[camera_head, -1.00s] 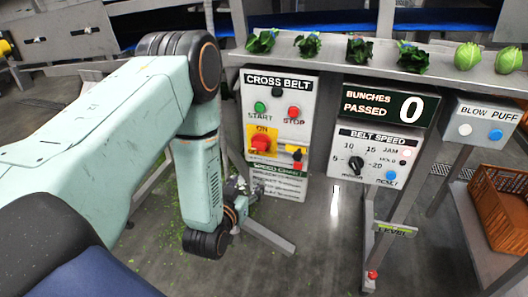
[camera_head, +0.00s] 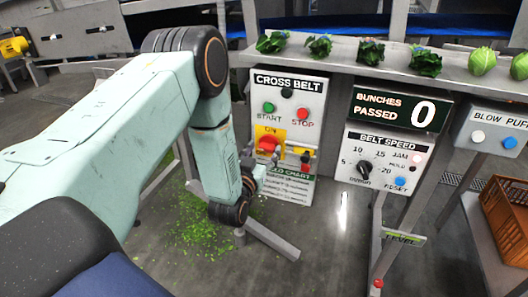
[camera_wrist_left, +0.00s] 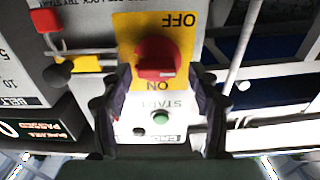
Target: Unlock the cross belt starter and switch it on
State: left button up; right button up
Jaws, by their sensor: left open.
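The cross belt starter (camera_head: 290,88) is a pale box with a green START button (camera_head: 268,107) and a red STOP button (camera_head: 303,114). Below them a red rotary knob (camera_head: 267,144) sits on a yellow ON/OFF plate; the knob also shows in the left wrist view (camera_wrist_left: 157,58), where the picture is upside down. Beside it are a black round part (camera_wrist_left: 57,75), metal rods and a red block (camera_wrist_left: 47,18). My left gripper (camera_head: 262,172) is open, just below the knob in the head view. In the wrist view its fingers frame the knob; contact cannot be told. My right gripper is not in view.
The belt speed panel (camera_head: 383,148) and bunch counter (camera_head: 396,107) stand to the right, with a blow puff box (camera_head: 494,130) beyond. Greens lie along the ledge (camera_head: 340,62) above. A brown crate (camera_head: 510,215) is at far right. A post stands below the starter.

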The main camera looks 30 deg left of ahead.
pick_arm(q)
jog(key=shift+w+d, duration=0.15)
jog(key=shift+w, duration=0.15)
jog(key=shift+c, duration=0.7)
jog(key=c, duration=1)
